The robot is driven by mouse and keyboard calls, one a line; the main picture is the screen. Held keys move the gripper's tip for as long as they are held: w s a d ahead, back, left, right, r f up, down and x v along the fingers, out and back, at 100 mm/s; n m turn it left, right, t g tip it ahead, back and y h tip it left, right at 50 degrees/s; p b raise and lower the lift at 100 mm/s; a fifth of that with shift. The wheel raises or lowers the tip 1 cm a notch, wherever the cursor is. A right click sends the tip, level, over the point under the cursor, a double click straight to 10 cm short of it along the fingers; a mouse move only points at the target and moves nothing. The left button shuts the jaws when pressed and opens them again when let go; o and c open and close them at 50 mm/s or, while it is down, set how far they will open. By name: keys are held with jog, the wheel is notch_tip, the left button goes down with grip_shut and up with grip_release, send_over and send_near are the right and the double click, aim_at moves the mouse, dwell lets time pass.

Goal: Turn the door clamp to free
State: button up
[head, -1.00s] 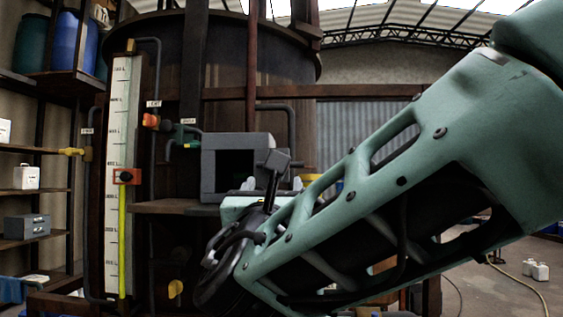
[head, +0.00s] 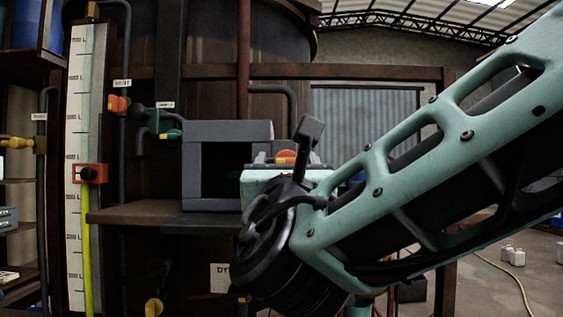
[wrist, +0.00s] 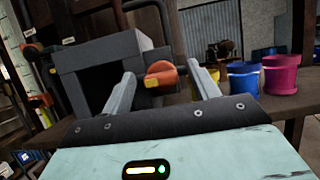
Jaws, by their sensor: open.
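An orange-red knob with a yellow tab, which looks like the door clamp (wrist: 160,74), is at the right side of a grey box (wrist: 88,64) in the wrist view. In the head view its orange top (head: 285,157) shows just above my gripper. My gripper (wrist: 163,86) is open, with one grey finger on each side of the knob in the picture. I cannot tell whether the fingers touch it or how far off it is. The grey box (head: 217,130) has a dark, open front and stands on a brown shelf. My gripper hides the knob's lower part.
The shelf (head: 150,213) runs below the box. Blue (wrist: 244,80) and magenta (wrist: 281,74) buckets stand to the right in the wrist view. Left are a level gauge (head: 85,150), pipes and an orange valve handle (head: 119,104). A large vat (head: 240,40) rises behind.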

jog(key=c, duration=1)
jog(key=shift+f+m+b, duration=0.2)
jog(key=shift+m+b, duration=0.2)
jog(key=shift+b, duration=0.2)
jog(key=shift+a+r+m+g+h+b, duration=0.1)
jog(key=shift+m+g+h+b, duration=1)
jog(key=shift+m+b, duration=2.15)
jog(key=shift+r+m+g+h+b, duration=0.1)
jog(key=shift+m+g+h+b, duration=0.95)
jog(key=shift+m+b, duration=2.2)
jog(key=shift+a+m+g+h+b, duration=0.1)
jog(key=shift+m+g+h+b, duration=1.5)
jog(key=shift+m, duration=2.8)
jog(key=shift+t+y+b, duration=0.5)
jog(key=shift+t+y, duration=0.05)
jog(key=shift+t, duration=0.1)
